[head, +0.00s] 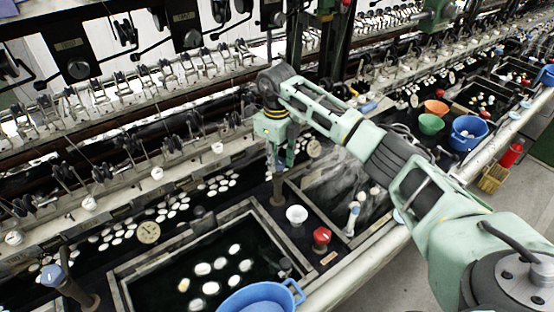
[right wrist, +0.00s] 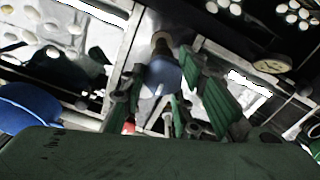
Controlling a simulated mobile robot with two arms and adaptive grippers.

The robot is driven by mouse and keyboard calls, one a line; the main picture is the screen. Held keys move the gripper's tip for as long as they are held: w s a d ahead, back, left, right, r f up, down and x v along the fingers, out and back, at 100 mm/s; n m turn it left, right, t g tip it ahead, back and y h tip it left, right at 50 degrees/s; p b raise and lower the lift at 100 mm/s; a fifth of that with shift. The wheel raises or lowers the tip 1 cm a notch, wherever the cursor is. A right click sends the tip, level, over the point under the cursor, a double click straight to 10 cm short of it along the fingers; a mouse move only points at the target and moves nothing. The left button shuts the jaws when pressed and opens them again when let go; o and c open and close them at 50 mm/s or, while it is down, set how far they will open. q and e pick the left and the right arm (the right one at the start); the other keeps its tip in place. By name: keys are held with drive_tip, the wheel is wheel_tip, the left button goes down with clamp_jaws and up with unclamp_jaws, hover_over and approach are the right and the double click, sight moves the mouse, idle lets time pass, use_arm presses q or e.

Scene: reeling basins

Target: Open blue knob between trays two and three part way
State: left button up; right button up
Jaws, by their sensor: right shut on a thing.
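My right gripper (head: 278,150) reaches down from my raised right arm onto the blue knob at the top of a dark brown post (head: 278,190). The post stands at the back corner between two sunken trays. In the right wrist view the blue knob (right wrist: 163,76) sits between the green fingers of the gripper (right wrist: 168,100), which is shut on it. In the head view the fingers hide most of the knob, and its turn angle cannot be told. The near tray (head: 118,272) holds dark water and several white cocoons. The tray to its right (head: 335,190) looks pale and steamy. My left gripper is not in view.
Another blue knob (head: 52,275) stands on a post at the left. A blue basin (head: 262,298) sits at the front edge. Green (head: 431,124) and orange bowls (head: 437,107) stand farther right.

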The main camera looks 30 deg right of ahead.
drive_tip(key=n+b, duration=0.1)
drive_tip(key=n, duration=0.1)
drive_tip(key=n+b, duration=0.1)
drive_tip(key=shift+s+f+n+b, duration=0.15)
drive_tip(key=shift+f+n+b, duration=0.1)
drive_tip(key=shift+n+b, duration=0.1)
drive_tip(key=shift+s+n+b, duration=0.15)
drive_tip(key=shift+n+b, duration=0.8)
drive_tip(key=shift+n, duration=0.8)
drive_tip(key=o, duration=0.9)
drive_tip(key=shift+s, duration=0.1)
drive_tip(key=shift+o, duration=0.5)
drive_tip(key=shift+a+r, duration=0.1)
drive_tip(key=shift+r, duration=0.05)
